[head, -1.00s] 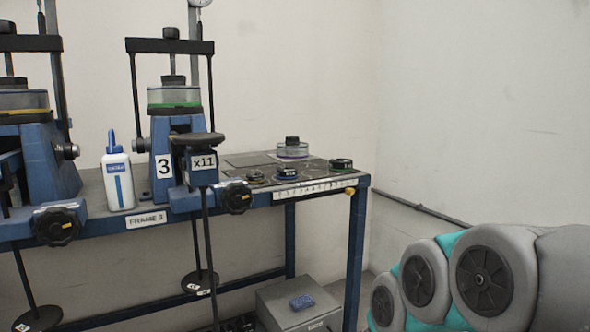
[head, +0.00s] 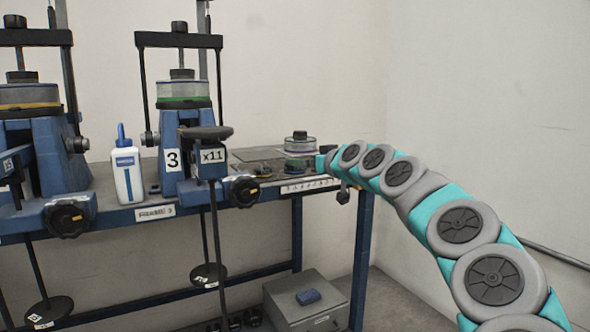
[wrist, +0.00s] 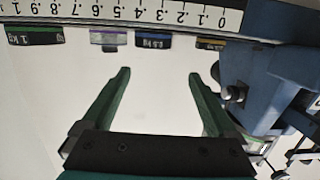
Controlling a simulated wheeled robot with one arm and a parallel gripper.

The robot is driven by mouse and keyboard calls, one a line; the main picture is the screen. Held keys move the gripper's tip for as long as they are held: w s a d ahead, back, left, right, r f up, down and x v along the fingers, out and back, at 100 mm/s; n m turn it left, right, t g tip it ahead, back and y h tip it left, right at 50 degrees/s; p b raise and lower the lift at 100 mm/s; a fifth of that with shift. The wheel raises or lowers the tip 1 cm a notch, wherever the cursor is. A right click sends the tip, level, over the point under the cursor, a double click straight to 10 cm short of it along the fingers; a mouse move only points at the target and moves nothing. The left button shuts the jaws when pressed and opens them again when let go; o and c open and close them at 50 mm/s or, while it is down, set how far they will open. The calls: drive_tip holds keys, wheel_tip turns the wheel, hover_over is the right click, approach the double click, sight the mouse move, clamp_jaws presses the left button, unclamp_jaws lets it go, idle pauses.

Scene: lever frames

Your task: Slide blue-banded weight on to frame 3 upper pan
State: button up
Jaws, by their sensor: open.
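The blue-banded weight (wrist: 153,42), marked 0.5 kg, stands behind the ruled edge in the wrist view, which is upside down. My gripper (wrist: 158,77) is open and empty, its two dark green fingers apart. The weight appears between and beyond the fingertips and does not look gripped. In the head view my arm reaches from the right to the bench's right end, and the arm end partly hides the weights there. Frame 3 (head: 170,161) stands left of them. A dark flat pan (head: 205,132) sits above its x11 label; a lower round plate (head: 208,275) hangs below the bench.
A yellow-banded weight (wrist: 210,44), a purple-banded weight (wrist: 108,38) and a green-banded 1 kg weight (wrist: 32,36) stand near the blue one. A black knob (head: 244,190) juts from frame 3. A white bottle (head: 127,170) stands left of it.

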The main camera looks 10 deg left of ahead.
sight(302, 175)
drive_tip(key=shift+w+d, duration=0.35)
drive_tip(key=shift+w, duration=0.35)
drive_tip(key=shift+w+a+f, duration=0.3)
drive_tip(key=shift+a+f, duration=0.1)
drive_tip(key=w+a+f, duration=0.1)
drive_tip(key=w+a+f+p, duration=0.1)
drive_tip(key=w, duration=0.1)
drive_tip(key=shift+f, duration=0.4)
drive_tip(key=shift+w, duration=0.3)
drive_tip(key=shift+w+a+f, duration=0.15)
drive_tip(key=shift+w+a, duration=0.25)
drive_tip(key=shift+w, duration=0.05)
drive_tip(key=shift+w+a+p, duration=0.1)
drive_tip(key=shift+w+p, duration=0.1)
drive_tip(key=shift+p, duration=0.1)
drive_tip(key=shift+p+x, duration=0.35)
drive_tip(key=shift+x, duration=0.65)
